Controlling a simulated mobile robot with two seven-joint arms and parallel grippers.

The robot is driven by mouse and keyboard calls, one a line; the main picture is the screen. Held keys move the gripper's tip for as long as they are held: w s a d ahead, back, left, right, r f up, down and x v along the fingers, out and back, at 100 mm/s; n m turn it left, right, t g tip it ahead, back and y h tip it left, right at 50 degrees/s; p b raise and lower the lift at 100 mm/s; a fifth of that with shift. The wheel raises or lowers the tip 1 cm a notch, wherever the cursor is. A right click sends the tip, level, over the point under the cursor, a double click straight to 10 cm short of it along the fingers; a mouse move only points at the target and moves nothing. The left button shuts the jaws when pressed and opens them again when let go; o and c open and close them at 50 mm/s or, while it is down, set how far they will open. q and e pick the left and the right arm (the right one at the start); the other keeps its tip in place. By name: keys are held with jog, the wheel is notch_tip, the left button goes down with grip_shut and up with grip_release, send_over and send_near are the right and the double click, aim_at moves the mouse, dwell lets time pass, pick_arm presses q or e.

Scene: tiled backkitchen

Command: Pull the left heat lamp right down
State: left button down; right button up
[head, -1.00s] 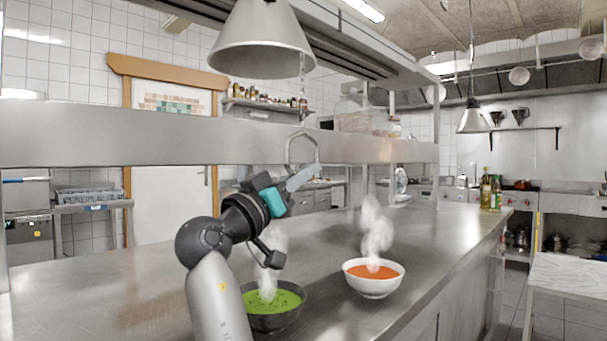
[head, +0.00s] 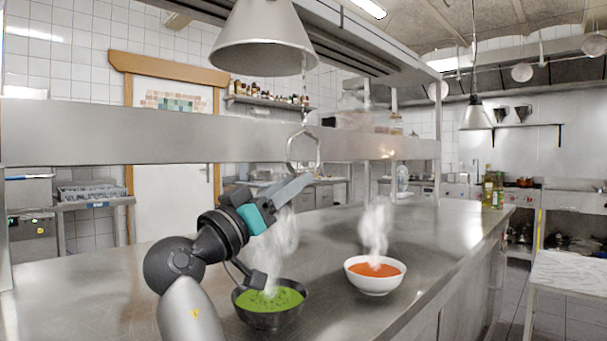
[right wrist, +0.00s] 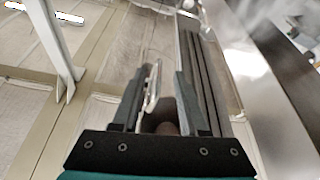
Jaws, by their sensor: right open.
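The left heat lamp (head: 262,45) is a large pale metal cone at the top of the head view, hanging above the counter. The other heat lamp (head: 476,116) hangs farther right. My left gripper is not in view.
A dark bowl of green soup (head: 268,318) steams on the steel counter (head: 335,235) below my right arm. A white bowl of orange soup (head: 374,284) steams to its right. A steel shelf edge (head: 110,132) runs across behind the ring.

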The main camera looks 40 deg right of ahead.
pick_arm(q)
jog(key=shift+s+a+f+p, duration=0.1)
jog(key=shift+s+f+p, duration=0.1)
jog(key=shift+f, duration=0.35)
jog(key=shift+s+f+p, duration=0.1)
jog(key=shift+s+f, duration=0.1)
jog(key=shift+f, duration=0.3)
pick_arm(e)
jog(key=v, duration=1)
jog(key=shift+a, duration=0.35)
jog(key=shift+f, duration=0.1)
